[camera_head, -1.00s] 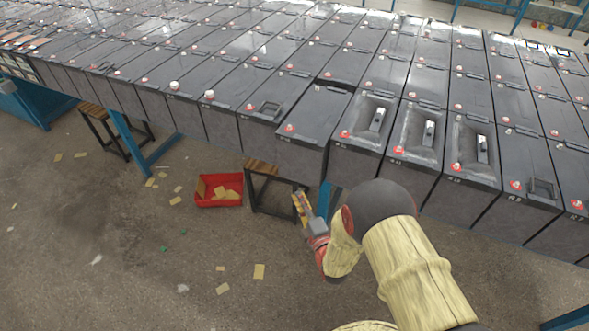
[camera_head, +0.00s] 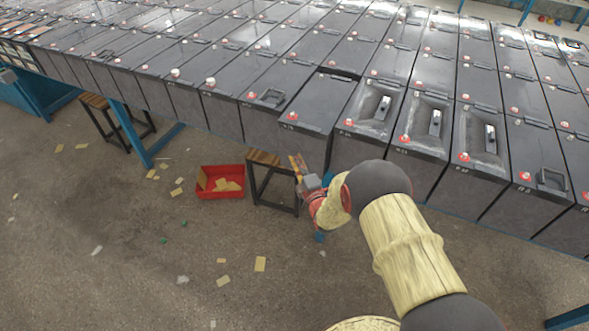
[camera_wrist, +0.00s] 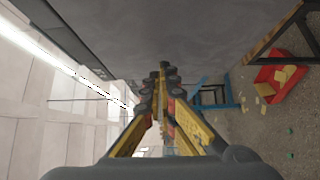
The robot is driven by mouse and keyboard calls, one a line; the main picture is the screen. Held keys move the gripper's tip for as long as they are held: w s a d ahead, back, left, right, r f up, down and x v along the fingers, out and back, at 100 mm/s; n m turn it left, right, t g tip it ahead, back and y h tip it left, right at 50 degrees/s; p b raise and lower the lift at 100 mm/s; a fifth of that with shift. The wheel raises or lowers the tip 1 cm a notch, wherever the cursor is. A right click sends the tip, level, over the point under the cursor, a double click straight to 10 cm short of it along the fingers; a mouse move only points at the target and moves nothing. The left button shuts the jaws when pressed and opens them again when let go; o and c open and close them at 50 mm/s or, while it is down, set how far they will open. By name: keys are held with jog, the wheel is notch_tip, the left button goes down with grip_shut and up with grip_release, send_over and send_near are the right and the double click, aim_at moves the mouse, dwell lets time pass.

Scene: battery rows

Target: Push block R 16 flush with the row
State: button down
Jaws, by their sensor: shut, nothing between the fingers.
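A dark grey battery block (camera_head: 318,105) with a red cap juts out slightly from the front of the row in the head view, with a dark gap behind its top. Its label is too small to read surely, but it is the one standing proud. My gripper (camera_head: 299,166) is shut and empty, below the block's top edge and in front of its front face. In the wrist view my closed fingertips (camera_wrist: 167,72) point at a broad dark grey face (camera_wrist: 190,30). I cannot tell whether they touch it.
Neighbouring blocks (camera_head: 372,110) stand close on both sides. A small wooden-topped stool (camera_head: 268,160) is just left of my gripper. A red bin (camera_head: 205,190) with yellow pieces stands on the floor, and yellow scraps lie about. Floor in front is open.

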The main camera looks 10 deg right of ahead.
aim_at(304, 147)
jog(key=shift+w+d, duration=0.15)
jog(key=shift+w, duration=0.05)
jog(key=w+d+b, duration=0.3)
jog(key=w+b, duration=0.1)
jog(key=w, duration=0.1)
jog(key=shift+d, duration=0.35)
jog(key=shift+r, duration=0.25)
